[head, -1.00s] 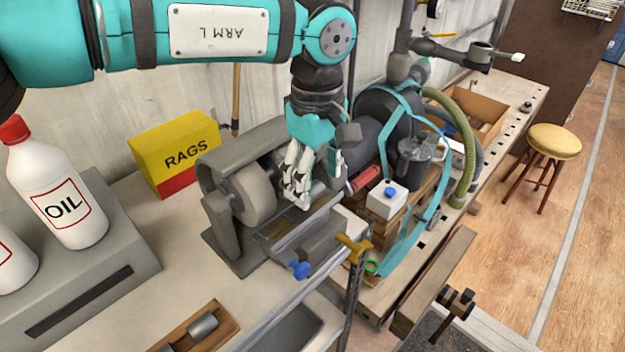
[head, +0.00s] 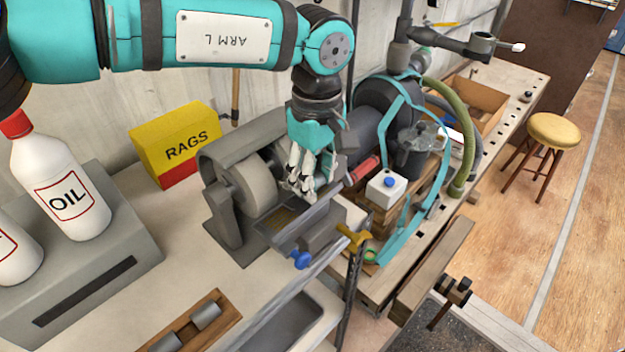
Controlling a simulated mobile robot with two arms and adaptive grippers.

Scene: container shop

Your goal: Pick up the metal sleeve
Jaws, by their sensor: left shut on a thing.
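My left gripper (head: 304,186) reaches down from above into the small grey lathe-like machine (head: 228,228), just right of its round wheel-like part (head: 252,188). Its pale fingers are shut on a grey metal piece between the wheel and the red-tipped part. This looks like the metal sleeve, but the fingers hide most of it. Two other grey metal cylinders lie in a wooden tray (head: 226,322) at the bottom, one of them (head: 206,316) in plain sight. My right gripper is not in view.
A yellow RAGS box (head: 180,140) stands behind the machine, and an OIL bottle (head: 62,195) at left. A white box with a blue cap (head: 386,190), teal straps and a green hose (head: 462,150) crowd the right. A stool (head: 553,132) stands on open floor.

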